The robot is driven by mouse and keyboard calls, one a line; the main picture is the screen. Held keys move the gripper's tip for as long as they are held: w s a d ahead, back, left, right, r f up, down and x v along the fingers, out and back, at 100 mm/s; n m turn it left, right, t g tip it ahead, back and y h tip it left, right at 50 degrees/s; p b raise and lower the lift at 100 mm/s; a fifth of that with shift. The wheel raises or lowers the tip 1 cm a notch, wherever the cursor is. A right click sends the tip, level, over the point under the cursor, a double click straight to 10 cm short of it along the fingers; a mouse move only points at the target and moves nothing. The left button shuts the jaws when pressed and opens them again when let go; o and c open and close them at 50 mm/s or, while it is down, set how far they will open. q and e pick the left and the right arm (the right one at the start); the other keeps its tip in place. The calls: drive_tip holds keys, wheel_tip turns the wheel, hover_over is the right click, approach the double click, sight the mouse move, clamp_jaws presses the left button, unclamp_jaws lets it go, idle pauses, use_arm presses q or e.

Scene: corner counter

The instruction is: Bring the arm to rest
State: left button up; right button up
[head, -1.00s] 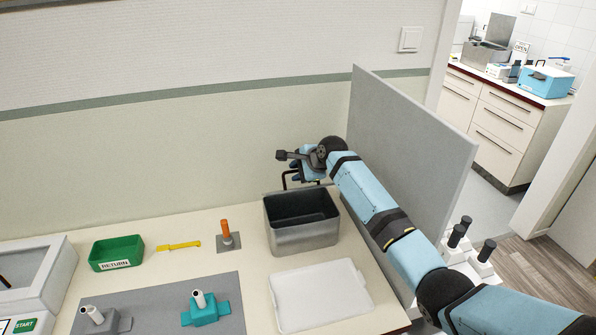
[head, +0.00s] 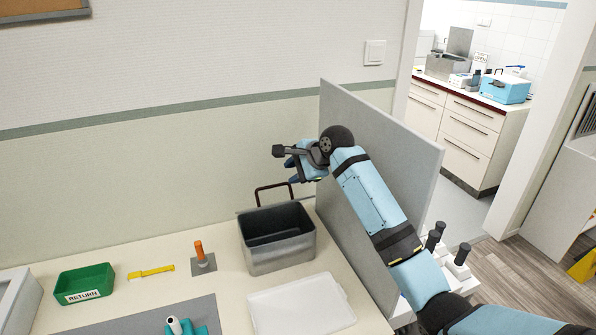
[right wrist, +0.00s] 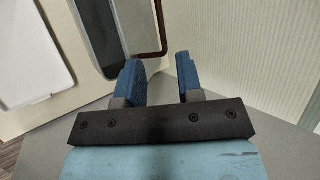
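My right arm reaches in from the lower right in the head view. Its gripper (head: 296,168) hangs above the grey metal bin (head: 279,257), near the top of the grey partition. In the right wrist view the two blue fingers of the gripper (right wrist: 161,85) stand apart with nothing between them. The bin, with its dark handle (head: 273,187) raised at the back, lies beyond the fingers in that view. My left gripper is not in view.
The grey partition (head: 370,150) stands right beside my right arm. A white tray (head: 302,305) lies in front of the bin. A green RETURN box (head: 84,286), a yellow tool (head: 151,271) and an orange-handled peg (head: 200,253) are on the counter at left.

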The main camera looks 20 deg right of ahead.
drive_tip(key=shift+v, duration=0.85)
